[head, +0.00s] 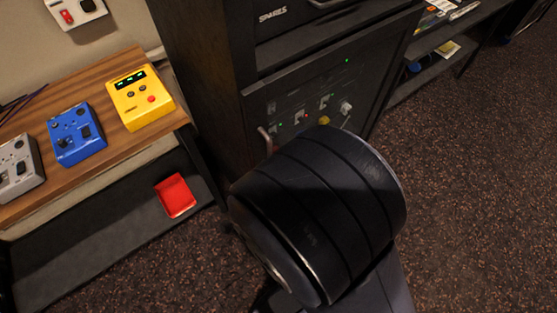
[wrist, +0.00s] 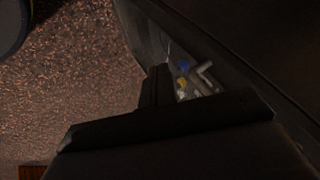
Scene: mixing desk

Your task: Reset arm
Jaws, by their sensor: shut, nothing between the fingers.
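My arm (head: 318,215) fills the lower middle of the head view as a thick black cylinder, in front of the dark rack cabinet. My gripper is hidden behind it there. In the wrist view my gripper (wrist: 157,86) is a dark shape, shut and empty. Just right of it are small white, blue and yellow parts (wrist: 195,80) against a dark surface. Whether the gripper touches them I cannot tell.
A rack panel (head: 300,105) with knobs and switches is close to my arm. A wooden shelf (head: 100,85) holds yellow (head: 140,97), blue (head: 76,134) and grey boxes (head: 18,168). A red tray (head: 175,195) lies below. Carpet (head: 480,180) is clear at right.

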